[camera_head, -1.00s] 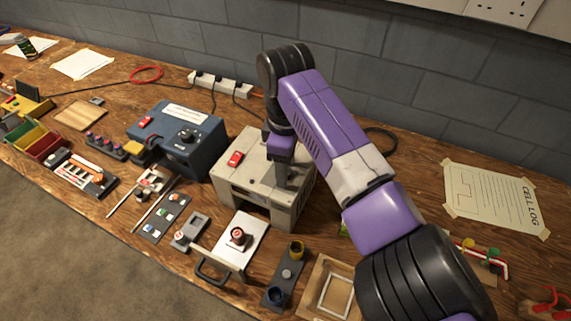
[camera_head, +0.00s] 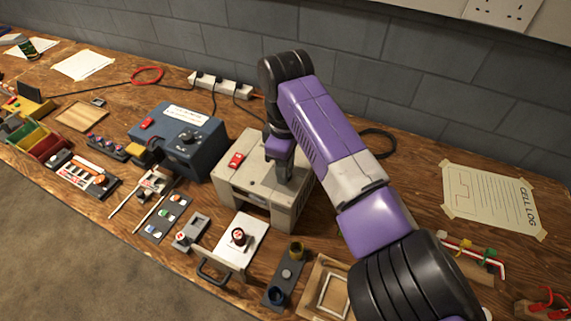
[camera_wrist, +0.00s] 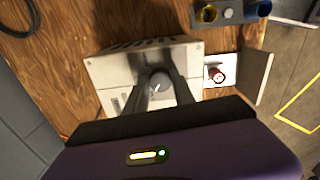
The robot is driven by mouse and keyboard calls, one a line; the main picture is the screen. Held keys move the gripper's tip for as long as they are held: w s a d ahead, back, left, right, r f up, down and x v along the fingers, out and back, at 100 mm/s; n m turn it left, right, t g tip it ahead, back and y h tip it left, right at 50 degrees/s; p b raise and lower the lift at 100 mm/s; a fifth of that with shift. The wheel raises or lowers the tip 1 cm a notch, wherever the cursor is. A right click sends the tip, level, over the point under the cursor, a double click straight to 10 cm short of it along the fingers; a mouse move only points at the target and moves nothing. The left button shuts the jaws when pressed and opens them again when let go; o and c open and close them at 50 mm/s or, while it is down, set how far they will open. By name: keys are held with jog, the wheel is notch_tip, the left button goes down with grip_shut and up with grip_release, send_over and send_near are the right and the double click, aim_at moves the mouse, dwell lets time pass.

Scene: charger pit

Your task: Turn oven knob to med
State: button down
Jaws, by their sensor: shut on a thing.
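The oven (camera_head: 235,190) is a beige box on the bench, with a red switch (camera_head: 236,160) on its top. Its drawer (camera_head: 240,245) is pulled out at the front and carries a small dark red and white round part (camera_head: 239,236). The oven knob (camera_wrist: 159,82) is a grey round knob on the oven top, seen in the wrist view. My gripper (camera_wrist: 160,90) comes down from above with its two fingers on either side of the knob, shut on it. In the head view my gripper (camera_head: 284,172) hides the knob. I cannot read the knob's setting marks.
A blue box with a dark knob (camera_head: 178,138) stands left of the oven. A grey block with yellow and blue cups (camera_head: 288,275) lies in front of it. A power strip (camera_head: 220,84) and cables run along the wall behind.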

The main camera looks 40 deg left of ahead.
jog(key=m+p, duration=0.4)
jog(key=m, duration=0.1)
jog(key=shift+s+r, duration=0.15)
jog(key=m+p, duration=0.2)
jog(key=m, duration=0.3)
jog(key=shift+m+p, duration=0.3)
jog(key=shift+p, duration=0.05)
jog(key=c, duration=1.1)
grip_release()
jog(key=shift+o, duration=0.2)
jog(key=shift+r+b, duration=0.45)
jog(key=shift+r, duration=3.3)
jog(key=shift+a, duration=0.15)
